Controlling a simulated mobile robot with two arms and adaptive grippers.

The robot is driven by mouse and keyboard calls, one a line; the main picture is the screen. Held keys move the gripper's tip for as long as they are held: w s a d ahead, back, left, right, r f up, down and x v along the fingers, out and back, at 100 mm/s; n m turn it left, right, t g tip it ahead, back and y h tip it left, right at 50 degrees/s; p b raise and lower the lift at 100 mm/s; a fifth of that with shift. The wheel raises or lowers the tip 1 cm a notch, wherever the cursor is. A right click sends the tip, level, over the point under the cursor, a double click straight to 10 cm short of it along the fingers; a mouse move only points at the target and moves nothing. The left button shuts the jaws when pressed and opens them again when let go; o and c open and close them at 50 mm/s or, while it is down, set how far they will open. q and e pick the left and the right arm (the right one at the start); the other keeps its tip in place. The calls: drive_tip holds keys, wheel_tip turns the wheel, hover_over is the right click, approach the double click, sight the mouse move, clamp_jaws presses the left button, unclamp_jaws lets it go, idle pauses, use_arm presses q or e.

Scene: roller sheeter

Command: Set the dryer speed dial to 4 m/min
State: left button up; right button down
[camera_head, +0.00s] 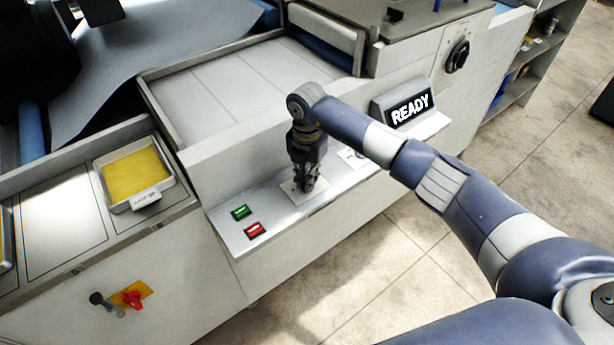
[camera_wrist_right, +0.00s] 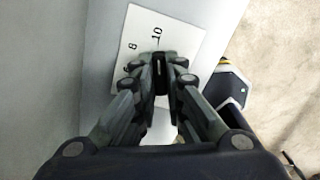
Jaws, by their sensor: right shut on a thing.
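My right gripper (camera_head: 307,184) points straight down over the machine's front control ledge and is shut on a small black dial knob. In the right wrist view the knob (camera_wrist_right: 160,66) sits between the fingertips of the gripper (camera_wrist_right: 160,82). It stands on a white scale plate (camera_wrist_right: 140,38), where 10 and 8 can be read. The lower numbers are partly hidden by the fingers. A pale line shows on the knob, but I cannot tell which number it marks. In the head view the plate (camera_head: 290,187) shows around the fingertips. My left gripper is not in view.
A green button (camera_head: 240,212) and a red button (camera_head: 254,230) lie left of the plate. Another white plate (camera_head: 350,154) is partly hidden by my right arm. A READY display (camera_head: 408,107) stands to the right. A black rotary knob (camera_head: 458,55) is on the panel beyond.

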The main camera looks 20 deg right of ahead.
drive_tip(key=n+b, duration=0.2)
drive_tip(key=n, duration=0.1)
drive_tip(key=shift+f+b, duration=0.1)
drive_tip(key=shift+b, duration=0.25)
drive_tip(key=n+b, duration=0.2)
drive_tip(key=n, duration=0.1)
drive_tip(key=shift+n+b, duration=0.3)
drive_tip(key=shift+b, duration=0.1)
drive_tip(key=n+b, duration=0.2)
drive_tip(key=n, duration=0.1)
drive_tip(key=shift+n+b, duration=0.4)
drive_tip(key=n+b, duration=0.2)
drive_tip(key=n, duration=0.1)
drive_tip(key=shift+n, duration=0.3)
drive_tip(key=n+b, duration=0.4)
drive_tip(key=n, duration=0.2)
drive_tip(key=n+b, duration=0.1)
drive_tip(key=n, duration=0.2)
drive_tip(key=shift+n, duration=0.4)
drive_tip(key=shift+w+r+n+b, duration=0.15)
drive_tip(key=shift+n+b, duration=0.45)
drive_tip(key=shift+n, duration=0.9)
drive_tip(key=shift+r, duration=0.1)
